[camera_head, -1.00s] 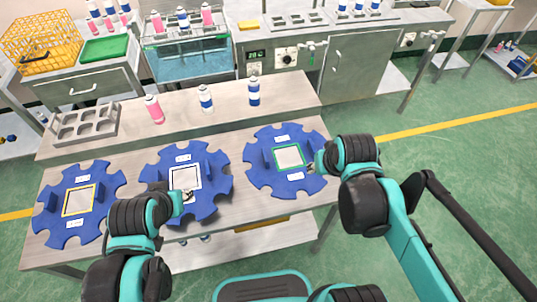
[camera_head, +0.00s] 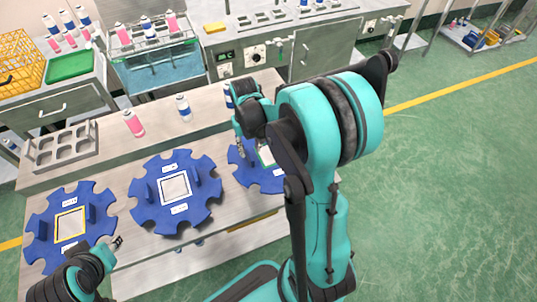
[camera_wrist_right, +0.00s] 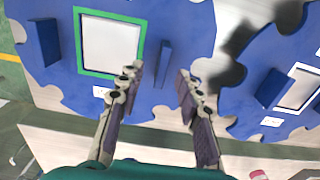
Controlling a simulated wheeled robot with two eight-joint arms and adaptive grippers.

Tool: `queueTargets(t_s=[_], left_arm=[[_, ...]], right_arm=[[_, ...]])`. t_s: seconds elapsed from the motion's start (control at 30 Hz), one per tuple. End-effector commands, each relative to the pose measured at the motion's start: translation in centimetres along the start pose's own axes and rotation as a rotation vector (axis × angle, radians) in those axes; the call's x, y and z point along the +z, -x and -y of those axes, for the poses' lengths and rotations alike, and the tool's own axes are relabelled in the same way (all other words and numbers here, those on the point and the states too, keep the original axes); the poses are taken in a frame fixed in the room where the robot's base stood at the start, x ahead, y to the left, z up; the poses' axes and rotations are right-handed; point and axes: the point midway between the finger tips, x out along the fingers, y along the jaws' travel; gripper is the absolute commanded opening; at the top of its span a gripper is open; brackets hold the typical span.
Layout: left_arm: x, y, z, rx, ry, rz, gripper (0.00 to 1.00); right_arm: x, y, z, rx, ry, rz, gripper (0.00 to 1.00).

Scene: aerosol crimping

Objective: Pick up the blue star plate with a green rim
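The blue star plate with a green rim (camera_head: 250,179) lies on the bench, partly hidden by my right arm in the head view. In the right wrist view this plate (camera_wrist_right: 190,25) shows its green square frame around a pale centre, with an upright blue fin (camera_wrist_right: 164,65) on each side. My right gripper (camera_wrist_right: 160,76) is open, its fingers on either side of the fin nearer the middle; contact cannot be told. In the head view the right gripper (camera_head: 240,142) is over the plate's left part. My left gripper (camera_head: 117,243) is near the yellow-rimmed plate; its opening is too small to tell.
A white-rimmed blue plate (camera_head: 150,210) and a yellow-rimmed one (camera_head: 40,225) lie to the left. A pink can (camera_head: 134,124) and a blue-and-white can (camera_head: 184,108) stand on the raised back shelf, with a grey holder (camera_head: 62,158) at its left.

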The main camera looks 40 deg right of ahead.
Motion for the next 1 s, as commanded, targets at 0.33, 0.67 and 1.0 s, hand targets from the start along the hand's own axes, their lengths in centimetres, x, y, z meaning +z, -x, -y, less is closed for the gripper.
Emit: queueTargets(t_s=[0.33, 0.67, 1.0], left_arm=[[1.5, -2.1, 0.0, 0.000, 0.000, 0.000, 0.35], [1.4, -2.0, 0.0, 0.000, 0.000, 0.000, 0.35], [1.4, -2.0, 0.0, 0.000, 0.000, 0.000, 0.35]], right_arm=[[-0.2, -4.8, 0.4, 0.000, 0.001, -0.001, 0.35], [-0.1, -4.7, 0.4, 0.000, 0.001, -0.001, 0.06], [-0.1, -4.7, 0.4, 0.000, 0.001, -0.001, 0.00]])
